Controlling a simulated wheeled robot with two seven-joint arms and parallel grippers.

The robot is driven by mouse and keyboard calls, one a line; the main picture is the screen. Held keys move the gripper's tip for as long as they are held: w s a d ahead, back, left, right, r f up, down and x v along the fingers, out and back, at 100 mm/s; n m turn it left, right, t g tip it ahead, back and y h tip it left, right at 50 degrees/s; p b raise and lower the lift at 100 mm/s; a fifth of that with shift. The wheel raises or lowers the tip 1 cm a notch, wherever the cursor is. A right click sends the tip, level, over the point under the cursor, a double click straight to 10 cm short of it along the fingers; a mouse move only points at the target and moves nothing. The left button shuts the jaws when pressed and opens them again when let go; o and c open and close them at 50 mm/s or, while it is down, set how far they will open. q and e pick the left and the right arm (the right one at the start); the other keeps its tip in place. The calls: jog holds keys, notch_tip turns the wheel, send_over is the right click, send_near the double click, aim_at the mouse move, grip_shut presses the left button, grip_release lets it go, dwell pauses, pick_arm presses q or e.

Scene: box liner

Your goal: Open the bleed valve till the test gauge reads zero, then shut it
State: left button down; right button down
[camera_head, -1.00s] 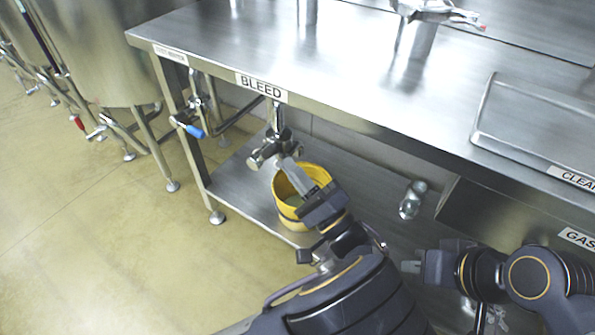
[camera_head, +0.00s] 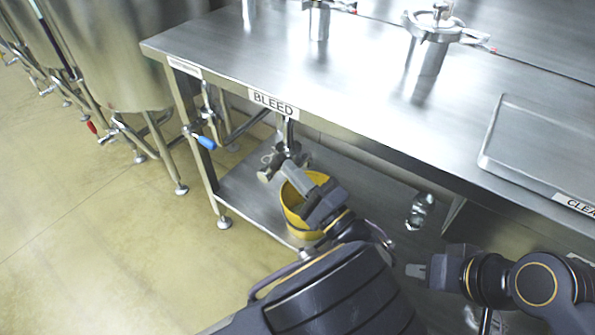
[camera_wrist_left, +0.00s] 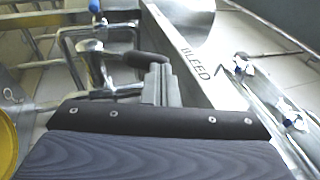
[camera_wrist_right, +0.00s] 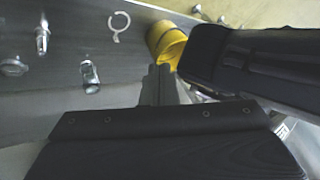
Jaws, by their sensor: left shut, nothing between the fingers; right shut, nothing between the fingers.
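The bleed valve (camera_head: 284,160), a metal fitting with side knobs, hangs on a pipe below the BLEED label (camera_head: 273,104) at the bench's front edge. My left gripper (camera_head: 290,172) is shut and empty, its tips at the valve; contact cannot be told. In the left wrist view the left gripper's fingers (camera_wrist_left: 161,80) are together beside a dark-tipped handle (camera_wrist_left: 147,66) and metal pipework. My right gripper (camera_head: 415,270) is shut and empty, apart from the valve, at the lower right; its fingers (camera_wrist_right: 159,82) show together in the right wrist view. I see no readable test gauge.
A yellow bucket (camera_head: 296,222) stands on the lower shelf below the valve, partly behind my left arm. A blue-handled valve (camera_head: 205,142) is left of it. Metal fittings (camera_head: 420,210) lie on the shelf at right. Tanks stand at far left; the floor there is clear.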

aim_at(277, 158)
pick_arm(q)
jog(key=shift+w+a+r+n+g+h+p, duration=0.3)
jog(key=shift+w+a+r+g+h+p, duration=0.3)
jog(key=shift+a+r+g+h+p, duration=0.4)
jog(key=shift+w+a+r+n+g+h+p, duration=0.3)
jog(key=shift+w+a+r+g+h+p, duration=0.35)
jog(key=shift+g+p, duration=0.6)
jog(key=shift+s, duration=0.1)
